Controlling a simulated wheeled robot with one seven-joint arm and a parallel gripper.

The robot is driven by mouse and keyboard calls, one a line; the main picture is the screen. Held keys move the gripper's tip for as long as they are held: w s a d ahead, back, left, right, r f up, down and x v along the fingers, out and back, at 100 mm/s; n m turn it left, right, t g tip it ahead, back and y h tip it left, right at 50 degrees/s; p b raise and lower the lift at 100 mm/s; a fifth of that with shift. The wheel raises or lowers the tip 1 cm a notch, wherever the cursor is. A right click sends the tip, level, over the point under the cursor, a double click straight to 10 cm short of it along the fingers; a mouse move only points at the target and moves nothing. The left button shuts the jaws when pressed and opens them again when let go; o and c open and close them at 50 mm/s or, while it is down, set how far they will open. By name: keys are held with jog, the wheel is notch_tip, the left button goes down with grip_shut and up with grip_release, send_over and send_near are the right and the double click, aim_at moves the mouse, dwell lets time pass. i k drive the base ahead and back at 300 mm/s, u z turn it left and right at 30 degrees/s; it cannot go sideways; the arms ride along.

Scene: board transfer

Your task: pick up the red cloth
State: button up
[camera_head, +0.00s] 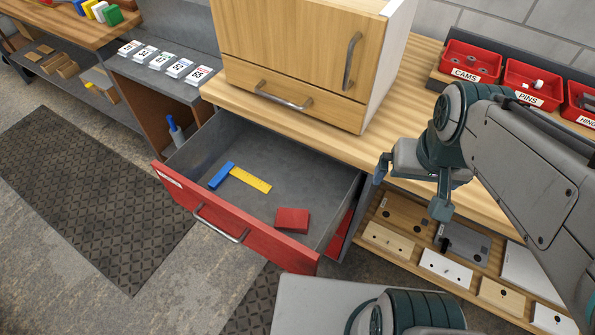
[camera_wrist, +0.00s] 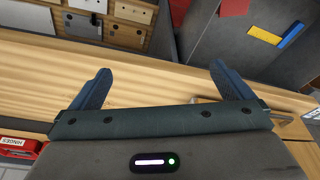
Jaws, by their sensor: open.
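The red cloth (camera_head: 292,219) is a small flat folded block lying on the floor of the open drawer (camera_head: 325,186), near the drawer's right front corner. In the wrist view a part of the red cloth (camera_wrist: 235,8) shows at the top edge, cut off by the frame. My gripper (camera_head: 411,188) is open and empty, to the right of the drawer and above the bench edge. Its two fingers (camera_wrist: 160,70) are spread apart over the wooden bench top in the wrist view, with the cloth well beyond them.
A blue piece (camera_head: 221,175) and a yellow strip (camera_head: 250,180) lie further left in the drawer. A wooden cabinet (camera_head: 290,40) stands on the bench above it. Red bins (camera_head: 469,62) stand at the back right. A shelf with flat boards (camera_head: 446,268) is below my gripper.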

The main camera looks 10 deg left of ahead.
aim_at(288, 219)
jog(key=u, duration=3.2)
jog(key=k, duration=0.8)
jog(key=z, duration=1)
jog(key=i, duration=0.5)
jog(key=z, duration=0.05)
